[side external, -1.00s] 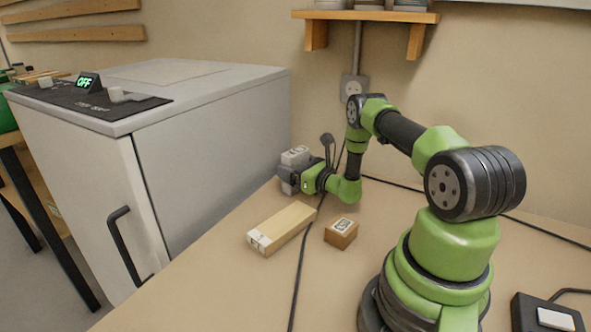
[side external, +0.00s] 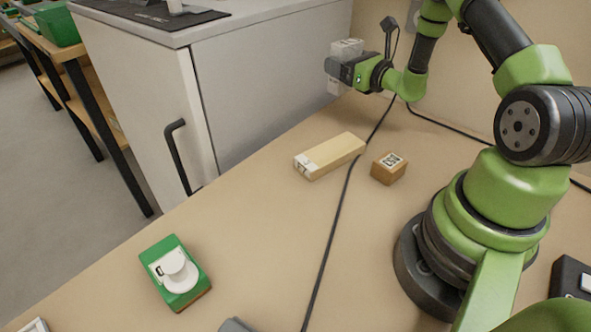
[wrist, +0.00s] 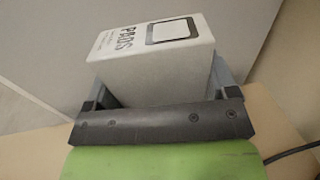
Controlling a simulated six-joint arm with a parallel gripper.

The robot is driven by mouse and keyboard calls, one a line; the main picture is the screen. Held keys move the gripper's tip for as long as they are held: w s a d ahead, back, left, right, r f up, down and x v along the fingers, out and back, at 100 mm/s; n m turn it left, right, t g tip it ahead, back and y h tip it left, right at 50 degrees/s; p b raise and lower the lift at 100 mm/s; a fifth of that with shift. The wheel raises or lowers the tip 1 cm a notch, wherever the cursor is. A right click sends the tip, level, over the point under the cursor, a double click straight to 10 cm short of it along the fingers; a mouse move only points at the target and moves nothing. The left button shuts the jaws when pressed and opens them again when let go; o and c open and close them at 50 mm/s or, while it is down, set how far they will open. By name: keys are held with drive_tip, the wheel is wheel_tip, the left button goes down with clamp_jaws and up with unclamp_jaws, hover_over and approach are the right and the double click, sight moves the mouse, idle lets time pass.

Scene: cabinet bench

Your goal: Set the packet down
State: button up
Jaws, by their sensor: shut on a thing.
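The packet (side external: 346,48) is a pale grey-white box beside the cabinet's right side, at the back of the bench. In the wrist view the packet (wrist: 150,75) fills the space between the fingers and shows black lettering and a dark-framed label. My gripper (side external: 343,70) is shut on it, with a finger on each side in the wrist view. The packet looks upright in the side view. Whether its underside touches the bench cannot be told.
A grey cabinet (side external: 265,85) with a black handle stands close left. A long tan box (side external: 335,153), a small brown box (side external: 388,168) and a black cable (side external: 335,220) are on the bench (side external: 250,240). A green box with a white round top (side external: 175,272) lies front left.

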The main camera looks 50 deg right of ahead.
drive_tip(key=w+a+f+n+y, duration=0.1)
drive_tip(key=a+n+y, duration=0.55)
drive_tip(key=a, duration=0.65)
drive_tip(key=s+a+r+n+g+y, duration=0.1)
drive_tip(key=s+a+n+g+y, duration=0.6)
drive_tip(key=a, duration=0.5)
drive_tip(key=s+a+n+g+y, duration=0.6)
drive_tip(key=s+a+g+y, duration=0.15)
drive_tip(key=a+g, duration=0.35)
drive_tip(key=shift+s+a+f, duration=0.25)
drive_tip(key=shift+a+f, duration=0.05)
drive_tip(key=shift+f, duration=1.3)
drive_tip(key=shift+s+a+f, duration=0.2)
drive_tip(key=shift+a+f, duration=0.05)
drive_tip(key=shift+f, duration=1.3)
drive_tip(key=shift+s+a+f, duration=0.25)
drive_tip(key=shift+a+f, duration=0.05)
drive_tip(key=shift+f, duration=1.3)
drive_tip(key=o, duration=0.6)
drive_tip(key=shift+f, duration=0.15)
drive_tip(key=o, duration=0.3)
